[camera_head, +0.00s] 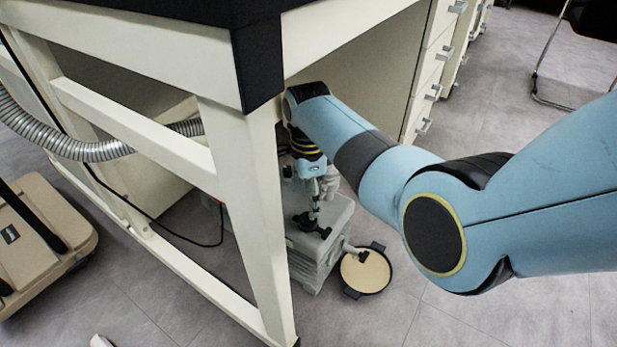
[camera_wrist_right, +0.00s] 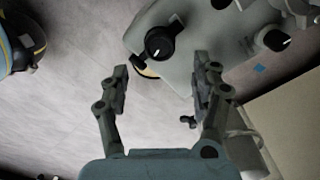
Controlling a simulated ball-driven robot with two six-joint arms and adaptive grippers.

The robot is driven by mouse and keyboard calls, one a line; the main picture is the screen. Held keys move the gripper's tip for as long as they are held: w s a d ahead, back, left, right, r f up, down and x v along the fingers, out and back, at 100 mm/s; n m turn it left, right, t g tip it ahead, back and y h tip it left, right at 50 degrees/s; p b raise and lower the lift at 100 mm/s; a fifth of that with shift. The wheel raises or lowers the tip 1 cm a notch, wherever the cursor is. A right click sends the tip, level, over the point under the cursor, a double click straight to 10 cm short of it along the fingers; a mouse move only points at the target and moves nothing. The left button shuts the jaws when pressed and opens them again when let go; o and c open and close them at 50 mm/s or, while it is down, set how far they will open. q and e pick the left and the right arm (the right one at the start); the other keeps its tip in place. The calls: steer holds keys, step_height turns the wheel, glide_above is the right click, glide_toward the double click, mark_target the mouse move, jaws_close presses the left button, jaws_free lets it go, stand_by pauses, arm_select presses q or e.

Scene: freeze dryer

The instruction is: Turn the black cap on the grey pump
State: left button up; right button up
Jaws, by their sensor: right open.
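The grey pump (camera_head: 335,240) sits on the floor under the bench and fills the top of the right wrist view (camera_wrist_right: 205,35). The black cap (camera_wrist_right: 159,43) is round with a short lever and a white mark, and sits on the pump's surface. My right gripper (camera_wrist_right: 161,67) is open, its two fingers apart and empty. In the right wrist view the cap appears just beyond the fingertips and between their lines; no contact shows. In the head view my right arm reaches down beside the bench, and dark parts overlap near the gripper. My left gripper is not in view.
A pale bench leg (camera_head: 245,215) stands left of the pump, with the black bench top (camera_head: 255,55) above. A tan round pan (camera_head: 366,271) with a black rim lies by the pump. A ribbed metal hose (camera_head: 75,146) runs at left. Floor at front right is clear.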

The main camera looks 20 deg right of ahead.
mark_target(308, 218)
step_height(308, 218, up, 5)
steer(key=shift+r, duration=0.15)
stand_by(0.4)
